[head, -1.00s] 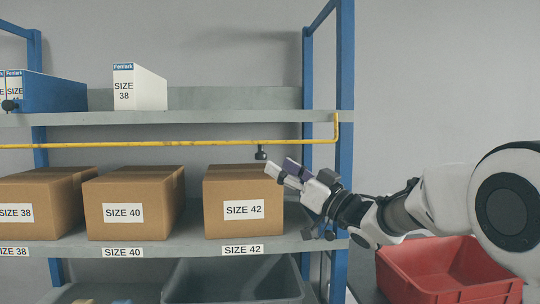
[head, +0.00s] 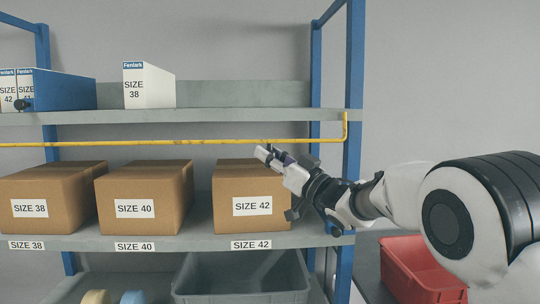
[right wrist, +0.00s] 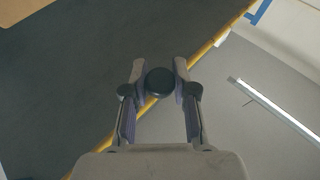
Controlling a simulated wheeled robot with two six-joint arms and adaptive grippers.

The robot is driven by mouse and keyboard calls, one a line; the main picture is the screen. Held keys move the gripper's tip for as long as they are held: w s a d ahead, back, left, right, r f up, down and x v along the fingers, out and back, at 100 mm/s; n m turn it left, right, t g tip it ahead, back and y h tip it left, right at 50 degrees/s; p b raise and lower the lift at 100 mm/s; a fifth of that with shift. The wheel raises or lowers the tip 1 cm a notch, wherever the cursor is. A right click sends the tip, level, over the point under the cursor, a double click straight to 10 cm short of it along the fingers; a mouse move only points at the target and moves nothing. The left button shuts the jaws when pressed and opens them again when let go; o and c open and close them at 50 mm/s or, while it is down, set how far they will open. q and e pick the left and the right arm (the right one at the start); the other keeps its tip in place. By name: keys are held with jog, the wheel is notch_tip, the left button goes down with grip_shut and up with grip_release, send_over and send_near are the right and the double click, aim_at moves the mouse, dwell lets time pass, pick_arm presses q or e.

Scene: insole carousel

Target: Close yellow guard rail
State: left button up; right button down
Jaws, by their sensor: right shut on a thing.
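The yellow guard rail (head: 200,142) runs level across the rack, above the brown boxes and below the upper shelf. Its right end bends up to the upper shelf by the blue post. My right gripper (head: 264,155) is at the rail, in front of the top of the size 42 box. In the right wrist view the gripper (right wrist: 160,75) has its two fingers on either side of a round black knob (right wrist: 160,83), shut on it. The yellow rail (right wrist: 205,50) passes behind the fingers there. In the head view the gripper hides the knob. My left gripper is not in view.
Brown boxes of size 38 (head: 35,208), size 40 (head: 135,208) and size 42 (head: 230,187) stand on the middle shelf. A white size 38 box (head: 150,90) stands on the upper shelf. A red bin (head: 400,280) is low at the right.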

jog(key=s+m+h+p, duration=0.1)
jog(key=p, duration=0.2)
jog(key=s+r+m+g+h+p, duration=0.1)
jog(key=p, duration=0.2)
jog(key=s+r+m+h+p, duration=0.1)
jog(key=m+p, duration=0.1)
jog(key=p, duration=0.1)
jog(key=shift+s+r, duration=0.1)
jog(key=shift+s, duration=0.25)
jog(key=shift+s+m+g+h+p, duration=0.75)
jog(key=shift+m+g+h+p, duration=0.05)
jog(key=shift+g+p, duration=0.15)
